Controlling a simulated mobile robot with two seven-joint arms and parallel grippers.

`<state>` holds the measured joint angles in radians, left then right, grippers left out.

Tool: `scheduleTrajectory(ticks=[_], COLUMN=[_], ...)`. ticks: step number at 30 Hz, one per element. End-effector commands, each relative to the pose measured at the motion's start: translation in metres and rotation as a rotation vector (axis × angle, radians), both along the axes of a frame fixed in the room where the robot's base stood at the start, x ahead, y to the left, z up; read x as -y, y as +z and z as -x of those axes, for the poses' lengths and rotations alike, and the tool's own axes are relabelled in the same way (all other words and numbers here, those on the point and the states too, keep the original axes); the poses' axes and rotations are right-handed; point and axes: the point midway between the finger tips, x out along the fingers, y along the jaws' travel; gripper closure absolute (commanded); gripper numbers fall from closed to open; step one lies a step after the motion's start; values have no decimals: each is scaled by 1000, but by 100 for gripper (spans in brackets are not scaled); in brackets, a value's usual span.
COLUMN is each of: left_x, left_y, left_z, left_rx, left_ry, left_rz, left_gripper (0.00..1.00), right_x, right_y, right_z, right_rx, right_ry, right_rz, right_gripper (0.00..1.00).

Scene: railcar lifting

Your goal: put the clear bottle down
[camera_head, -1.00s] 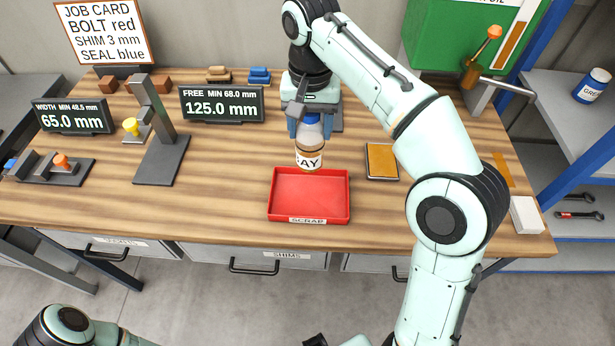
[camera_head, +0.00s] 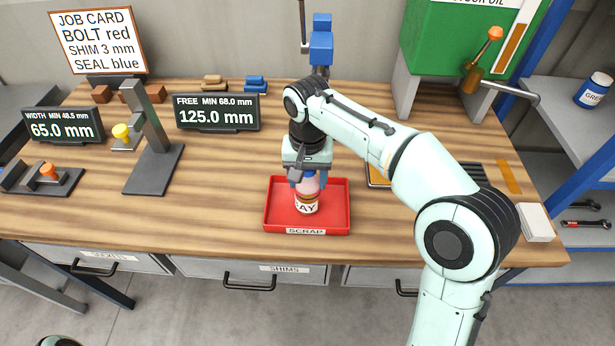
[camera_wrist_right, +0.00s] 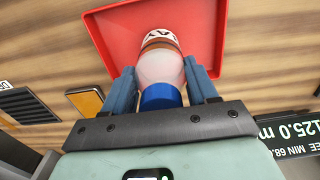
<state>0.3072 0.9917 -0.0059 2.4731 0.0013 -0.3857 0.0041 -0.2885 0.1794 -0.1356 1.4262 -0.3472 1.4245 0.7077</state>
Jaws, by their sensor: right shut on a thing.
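The clear bottle (camera_head: 306,205) has a blue cap, an orange-banded white label ending in "AY" and looks upright. My right gripper (camera_head: 308,178) is shut on it from above, around its upper part. The bottle is over the inside of the red scrap tray (camera_head: 341,205); I cannot tell whether its base touches the tray floor. In the right wrist view the bottle (camera_wrist_right: 158,65) sits between the blue fingers of the right gripper (camera_wrist_right: 162,82), with the red tray (camera_wrist_right: 105,35) behind it. My left gripper is out of view.
An orange-topped pad (camera_head: 377,176) lies right of the tray, partly behind my right arm. A grey stand (camera_head: 153,170) and the readout displays (camera_head: 217,113) stand to the left. A blue press-like part (camera_head: 321,45) is behind the gripper. The wood left of the tray is clear.

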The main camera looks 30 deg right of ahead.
Motion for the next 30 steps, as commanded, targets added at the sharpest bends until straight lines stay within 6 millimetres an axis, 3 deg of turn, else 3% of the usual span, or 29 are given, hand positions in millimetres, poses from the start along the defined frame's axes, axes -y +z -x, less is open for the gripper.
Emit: scheduleTrajectory(ticks=[7, 8, 10, 22, 30], left_x=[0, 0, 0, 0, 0], left_y=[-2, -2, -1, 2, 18], left_z=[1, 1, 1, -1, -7], left_rx=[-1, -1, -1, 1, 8], left_ry=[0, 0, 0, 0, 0], left_rz=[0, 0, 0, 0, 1], left_gripper=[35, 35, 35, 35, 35], right_x=[0, 0, 0, 0, 0], right_y=[-3, -4, -3, 5, 59], right_z=[0, 0, 0, -1, -2], right_rx=[0, 0, 0, 3, 6], right_ry=[0, 0, 0, 0, -1], right_rz=[0, 0, 0, -1, 0], right_gripper=[96, 39, 17, 17, 17])
